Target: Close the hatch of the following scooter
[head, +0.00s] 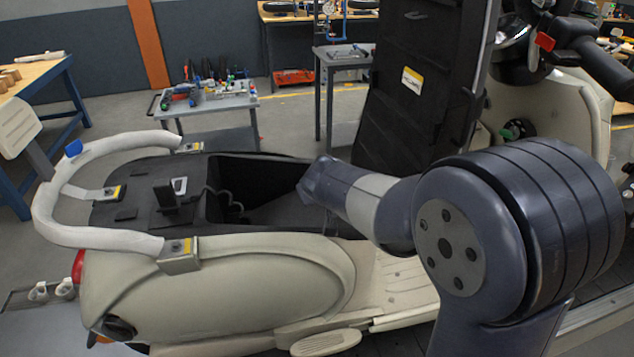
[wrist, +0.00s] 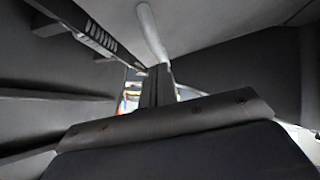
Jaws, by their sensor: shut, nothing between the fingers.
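The cream scooter (head: 240,290) stands side-on in the head view. Its hatch (head: 425,60) is open: a black panel with a yellow and white label on its inner face, standing nearly upright at the right end of the open black compartment (head: 270,185). My arm crosses in front of the hatch's lower part and the compartment's right end. My gripper cannot be clearly made out in the head view. In the wrist view my gripper (wrist: 157,82) is shut and empty, between large dark surfaces. Whether it touches any of them I cannot tell.
A white grab rail (head: 95,235) curves around the scooter's rear. The handlebar (head: 595,60) is right of the hatch. A tool cart (head: 215,103), a grey stand (head: 340,58) and a blue-legged workbench (head: 40,78) stand behind. The floor between them is clear.

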